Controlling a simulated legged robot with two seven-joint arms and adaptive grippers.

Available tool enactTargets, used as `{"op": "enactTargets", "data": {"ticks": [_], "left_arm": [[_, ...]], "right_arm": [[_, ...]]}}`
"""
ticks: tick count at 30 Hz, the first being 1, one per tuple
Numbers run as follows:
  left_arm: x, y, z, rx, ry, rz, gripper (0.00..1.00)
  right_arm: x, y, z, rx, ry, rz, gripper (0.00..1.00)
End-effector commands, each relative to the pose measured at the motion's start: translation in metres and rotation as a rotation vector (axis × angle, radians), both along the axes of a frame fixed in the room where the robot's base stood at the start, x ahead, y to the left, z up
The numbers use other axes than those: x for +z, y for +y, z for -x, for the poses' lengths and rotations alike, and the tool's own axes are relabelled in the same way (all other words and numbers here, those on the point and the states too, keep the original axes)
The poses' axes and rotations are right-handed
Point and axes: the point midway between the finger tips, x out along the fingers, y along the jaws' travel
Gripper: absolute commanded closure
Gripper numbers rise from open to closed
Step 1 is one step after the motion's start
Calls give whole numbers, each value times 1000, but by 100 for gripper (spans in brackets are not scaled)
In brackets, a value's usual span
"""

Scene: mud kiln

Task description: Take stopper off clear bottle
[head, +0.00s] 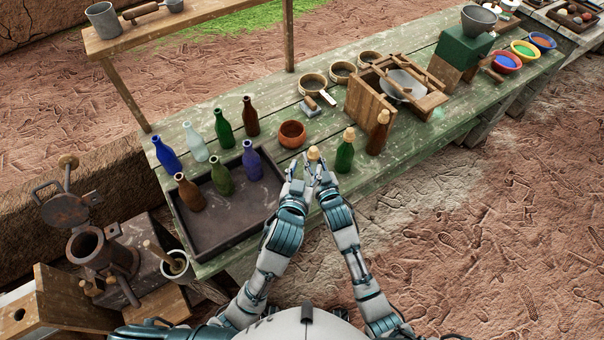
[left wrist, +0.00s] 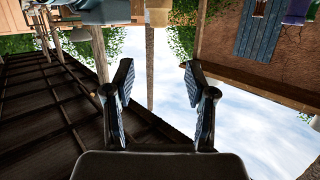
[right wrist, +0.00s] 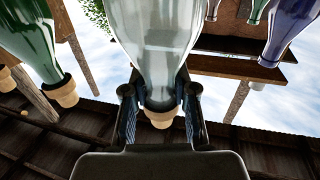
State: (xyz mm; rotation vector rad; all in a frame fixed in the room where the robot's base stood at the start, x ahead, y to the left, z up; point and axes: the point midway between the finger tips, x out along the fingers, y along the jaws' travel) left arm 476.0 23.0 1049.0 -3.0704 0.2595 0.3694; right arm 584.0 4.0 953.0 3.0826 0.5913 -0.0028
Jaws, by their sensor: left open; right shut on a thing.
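The clear bottle (right wrist: 160,45) fills the middle of the right wrist view, which is upside down. A tan stopper (right wrist: 162,118) sits in its mouth. My right gripper (right wrist: 160,105) is shut on the bottle's neck just below the stopper. In the head view the stopper (head: 314,153) shows above my right gripper (head: 321,175), while the bottle is mostly hidden. My left gripper (head: 296,172) is close beside it on the left. In the left wrist view the left gripper's jaws (left wrist: 160,90) are open and empty.
A stoppered green bottle (head: 345,155) and a brown bottle (head: 378,135) stand just right of my grippers. A dark tray (head: 225,225) at left holds several bottles, with more behind it. An orange-brown bowl (head: 292,134) sits behind my grippers on the green table.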

Motion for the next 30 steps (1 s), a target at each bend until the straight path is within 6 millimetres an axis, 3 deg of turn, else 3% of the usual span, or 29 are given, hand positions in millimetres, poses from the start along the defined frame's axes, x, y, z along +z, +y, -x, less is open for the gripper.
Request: {"op": "enactTargets", "data": {"ticks": [5, 21, 30], "left_arm": [[-15, 6, 1, 15, 64, 11, 44], [-43, -7, -89, 15, 62, 9, 44], [-48, -10, -106, 16, 61, 11, 44]], "right_arm": [[0, -1, 0, 0, -1, 0, 100], [0, 0, 0, 0, -1, 0, 100], [0, 0, 0, 0, -1, 0, 100]]}}
